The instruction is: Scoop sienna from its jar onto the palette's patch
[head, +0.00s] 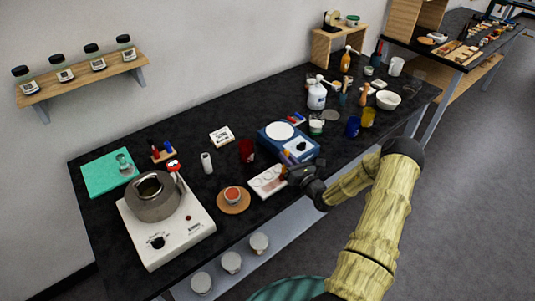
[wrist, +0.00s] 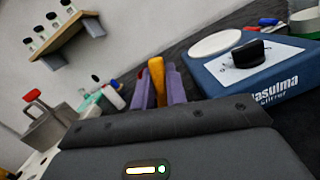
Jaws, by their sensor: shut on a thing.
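My gripper (head: 289,157) is over the right end of the pale palette (head: 266,181), at the table's front edge. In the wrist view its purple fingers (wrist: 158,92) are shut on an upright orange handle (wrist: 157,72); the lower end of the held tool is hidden. The palette shows several round wells or patches, and my gripper covers its right end. A small jar with reddish-orange content (head: 233,194), which looks like the sienna, stands open on a round wooden coaster (head: 233,206) left of the palette. My gripper is apart from this jar.
A blue device with a white round plate (head: 290,143) stands just behind my gripper, and close on the right in the wrist view (wrist: 235,75). A white hotplate (head: 165,237) with a grey pot (head: 158,198) is at left. A dark red cup (head: 247,151) stands behind the palette.

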